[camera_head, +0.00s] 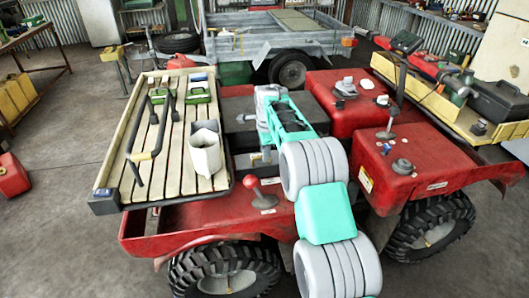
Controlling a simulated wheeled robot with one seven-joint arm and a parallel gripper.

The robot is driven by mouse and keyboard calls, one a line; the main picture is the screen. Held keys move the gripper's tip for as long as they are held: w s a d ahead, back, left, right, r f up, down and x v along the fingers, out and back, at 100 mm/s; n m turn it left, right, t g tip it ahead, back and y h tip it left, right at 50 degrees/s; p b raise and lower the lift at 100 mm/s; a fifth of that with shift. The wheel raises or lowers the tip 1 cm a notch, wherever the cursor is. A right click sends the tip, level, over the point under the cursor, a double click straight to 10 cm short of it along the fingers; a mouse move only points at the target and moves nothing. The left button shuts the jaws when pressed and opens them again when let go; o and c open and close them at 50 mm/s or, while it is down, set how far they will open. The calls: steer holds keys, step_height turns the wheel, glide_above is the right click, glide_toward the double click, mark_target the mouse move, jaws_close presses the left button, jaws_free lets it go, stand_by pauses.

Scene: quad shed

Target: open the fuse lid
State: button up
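My arm reaches over the middle of a red quad-like vehicle (220,215). Its end, my gripper (262,160), hangs low between the slatted rack and the red body panels. Its fingers are small here and partly hidden, so I cannot tell whether they are open or shut. Dark, box-like surfaces (238,122) lie beside the wrist. I cannot make out the fuse lid for certain; it may be among these dark parts or hidden behind my arm.
A slatted wooden rack (178,185) carries a black-handled frame, green items and a white container (206,150). A red-knobbed lever (253,185) rises near my arm. Red panels (425,160) with knobs lie to the right.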

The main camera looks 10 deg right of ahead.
steer(key=shift+w+f, duration=0.1)
steer(key=shift+f, duration=0.35)
jaws_close()
stand_by(1.1)
